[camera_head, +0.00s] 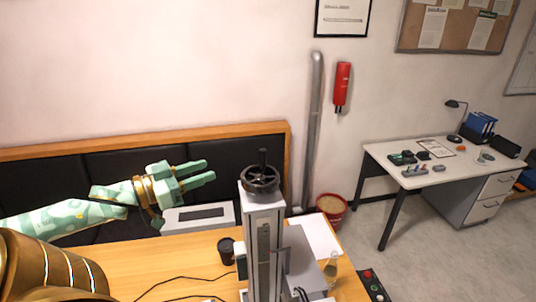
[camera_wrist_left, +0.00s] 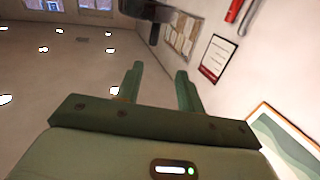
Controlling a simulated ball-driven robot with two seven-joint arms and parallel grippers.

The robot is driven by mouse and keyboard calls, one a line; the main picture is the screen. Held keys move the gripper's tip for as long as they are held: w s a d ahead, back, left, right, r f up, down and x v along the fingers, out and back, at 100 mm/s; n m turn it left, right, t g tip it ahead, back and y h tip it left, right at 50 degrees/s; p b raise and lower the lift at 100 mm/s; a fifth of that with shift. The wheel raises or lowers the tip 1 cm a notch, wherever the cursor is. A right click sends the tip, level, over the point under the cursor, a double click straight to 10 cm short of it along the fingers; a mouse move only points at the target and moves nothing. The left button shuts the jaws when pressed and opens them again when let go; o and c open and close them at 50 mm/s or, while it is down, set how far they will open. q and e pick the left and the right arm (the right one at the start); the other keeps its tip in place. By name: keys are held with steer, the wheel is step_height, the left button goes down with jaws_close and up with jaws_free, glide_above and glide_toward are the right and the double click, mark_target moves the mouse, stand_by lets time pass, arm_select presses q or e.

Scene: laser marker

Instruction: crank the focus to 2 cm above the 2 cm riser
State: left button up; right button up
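The laser marker's upright column (camera_head: 264,245) stands on the wooden table in the head view. A dark handwheel crank (camera_head: 261,178) with an upright handle knob (camera_head: 263,157) sits on top of the column. My left gripper (camera_head: 211,171) is left of the crank, apart from it, with its two fingers spread and nothing between them. The left wrist view also shows the open, empty fingers (camera_wrist_left: 158,85). The riser and the focus height cannot be made out. My right gripper is not in view.
A black cup (camera_head: 226,251), a pale box with a dark panel (camera_head: 198,217) and a flask (camera_head: 330,268) stand around the column. A button panel (camera_head: 374,285) is at the table's right edge. A white desk (camera_head: 440,170) stands far right.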

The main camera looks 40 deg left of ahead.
mark_target(263, 168)
arm_select(q)
steer(key=shift+h, duration=0.3)
steer(key=x, duration=1.1)
steer(key=d+x, duration=0.1)
steer(key=x, duration=0.4)
steer(key=shift+w+f, duration=0.1)
steer(key=shift+f, duration=0.05)
steer(key=shift+d, duration=0.1)
jaws_close()
